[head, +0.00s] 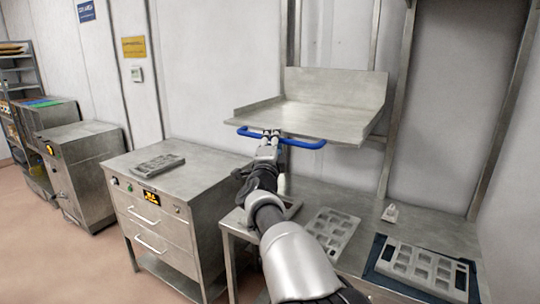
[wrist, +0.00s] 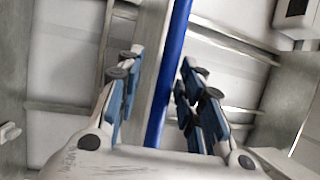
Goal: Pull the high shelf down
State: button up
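The high shelf (head: 305,117) is a grey metal tray with a raised back, mounted on upright posts above the workbench. A blue bar handle (head: 308,144) runs along its front edge. My gripper (head: 270,135) is at the left-middle part of this handle. In the wrist view the blue handle (wrist: 172,70) passes between the two fingers of my gripper (wrist: 158,95). The fingers are apart, with a visible gap between the bar and the left finger. Part of the handle is hidden behind the gripper in the head view.
Below the shelf is a metal workbench (head: 425,232) with a mould plate (head: 331,233), a small white item (head: 390,212) and another plate in a dark blue frame (head: 378,255). A drawer cabinet (head: 160,225) stands left, with a metal plate (head: 159,163) on top. Floor is clear at far left.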

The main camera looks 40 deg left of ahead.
jog(key=v, duration=1.1)
jog(key=shift+s+d, duration=0.15)
jog(key=w+d+r+n+g+h, duration=0.1)
jog(key=w+d+n, duration=0.15)
jog(key=d, duration=0.55)
jog(key=w+d+r+n+g+h, duration=0.15)
jog(key=w+d, duration=0.25)
jog(key=d, duration=0.5)
jog(key=s+d+f+n+g+h, duration=0.1)
jog(key=s+d+n+g+h, duration=0.1)
jog(key=d, duration=1.1)
jog(key=s+d+f+n+g+h, duration=0.1)
jog(key=s+d+f, duration=0.25)
jog(key=d, duration=0.35)
jog(key=s+d+f+n+g+h, duration=0.1)
jog(key=s+d+f+h, duration=0.1)
jog(key=s+d, duration=0.35)
jog(key=s+d+f+n+g+h, duration=0.1)
jog(key=s+d+f, duration=0.1)
jog(key=d, duration=0.6)
jog(key=s+d+f+g+h, duration=0.1)
jog(key=s+d+f+g, duration=0.1)
jog(key=s+d+f, duration=0.2)
jog(key=s+d+f+g+h, duration=0.2)
jog(key=s+d+f, duration=0.2)
jog(key=s+d, duration=0.4)
jog(key=s, duration=0.4)
jog(key=shift+s+f+n, duration=0.2)
jog(key=shift+f+n, duration=0.2)
